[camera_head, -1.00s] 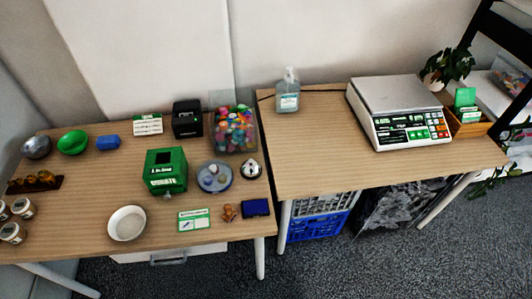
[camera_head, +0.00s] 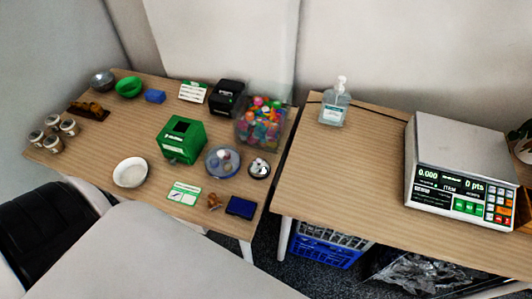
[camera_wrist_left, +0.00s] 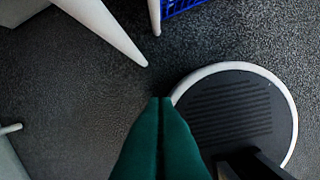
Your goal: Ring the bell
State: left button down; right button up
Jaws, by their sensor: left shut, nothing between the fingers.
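A small round dark-and-silver object (camera_head: 259,168), which looks like the bell, stands near the right edge of the left table (camera_head: 100,154). It is beside a round blue-grey dish (camera_head: 222,161) with small things in it. Its details are too small to be certain. My left gripper (camera_wrist_left: 162,100) shows in the left wrist view, its green fingers shut and empty, pointing over the dark carpet. It is away from the bell, which is not in that view. The head view does not show the left gripper. My right gripper is in neither view.
Near the bell are a clear bin of colourful balls (camera_head: 262,122), a green box (camera_head: 181,139), a dark blue pad (camera_head: 240,207) and a small brown figure (camera_head: 214,201). The right table (camera_head: 345,175) holds a sanitizer bottle (camera_head: 335,103) and a scale (camera_head: 459,175). A gap separates the tables.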

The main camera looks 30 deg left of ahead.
pick_arm(q)
jog(key=w+d+r+t+h, duration=0.1)
jog(key=w+r, duration=0.2)
jog(key=r, duration=0.6)
jog(key=w+r+b, duration=0.1)
jog(key=w+r, duration=0.3)
jog(key=r, duration=0.5)
jog(key=w+d+r+t+h, duration=0.1)
jog(key=w+r, duration=0.2)
jog(key=r, duration=0.7)
jog(key=w+a+r+n+t+h, duration=0.1)
jog(key=w+a+r+n, duration=0.1)
jog(key=w+a, duration=0.5)
jog(key=w+a+r+n+t+h, duration=0.2)
jog(key=w+a+r, duration=0.2)
jog(key=w, duration=0.9)
jog(key=a, duration=0.3)
jog(key=shift+w+a+r+t, duration=0.15)
jog(key=shift+w+r+t, duration=0.15)
jog(key=shift+w+r, duration=0.05)
jog(key=b, duration=0.7)
send_over(259, 161)
jog(key=a, duration=0.1)
jog(key=f, duration=0.6)
jog(key=shift+s+f, duration=0.35)
jog(key=shift+f+b, duration=0.4)
jog(key=shift+f, duration=0.7)
